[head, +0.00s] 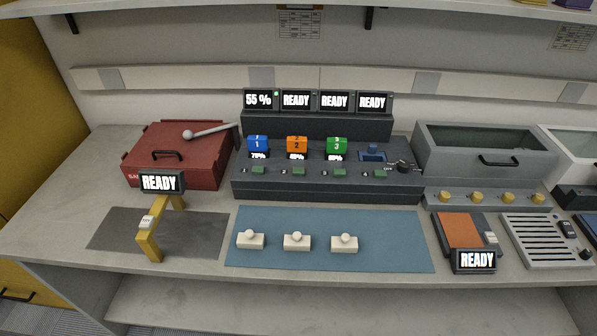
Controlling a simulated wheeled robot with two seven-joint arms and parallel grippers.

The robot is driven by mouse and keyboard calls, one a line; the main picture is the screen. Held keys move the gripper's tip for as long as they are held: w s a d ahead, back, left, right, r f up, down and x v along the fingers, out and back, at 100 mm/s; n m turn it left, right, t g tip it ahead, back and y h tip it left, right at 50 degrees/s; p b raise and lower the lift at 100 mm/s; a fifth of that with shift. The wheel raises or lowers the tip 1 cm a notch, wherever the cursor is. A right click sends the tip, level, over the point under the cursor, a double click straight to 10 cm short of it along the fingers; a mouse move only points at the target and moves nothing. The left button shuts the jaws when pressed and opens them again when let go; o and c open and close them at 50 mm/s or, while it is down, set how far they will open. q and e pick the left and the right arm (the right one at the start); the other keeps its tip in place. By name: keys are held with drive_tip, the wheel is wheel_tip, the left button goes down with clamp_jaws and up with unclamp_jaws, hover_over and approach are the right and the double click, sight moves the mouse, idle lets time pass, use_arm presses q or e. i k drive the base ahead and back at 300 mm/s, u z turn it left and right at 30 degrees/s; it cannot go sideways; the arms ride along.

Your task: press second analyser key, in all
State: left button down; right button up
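A dark grey bank (320,190) stands at the centre, and no label says which unit is the analyser. Its upper screens read 55 % (258,100), with a green light, then READY (296,101), READY (334,101) and READY (372,102). Blue block 1 (257,143), orange block 2 (297,144) and green block 3 (337,145) sit in its bays; the rightmost bay (373,152) holds no numbered block. A row of green keys runs below, the second from the left (299,171) under block 2. Neither of my grippers is in view.
A yellow stand (150,245) with a READY screen is at left, before a red box (175,150). Three cream knobbed blocks (297,242) sit on a blue mat (390,250). An orange-topped unit (460,230), a grey bin (450,165) and a slotted panel (540,240) stand right.

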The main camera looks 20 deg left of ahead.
sight(297, 170)
drive_tip(key=k, duration=1.3)
drive_tip(key=z, duration=0.6)
drive_tip(key=i, duration=1.7)
drive_tip(key=u, duration=0.6)
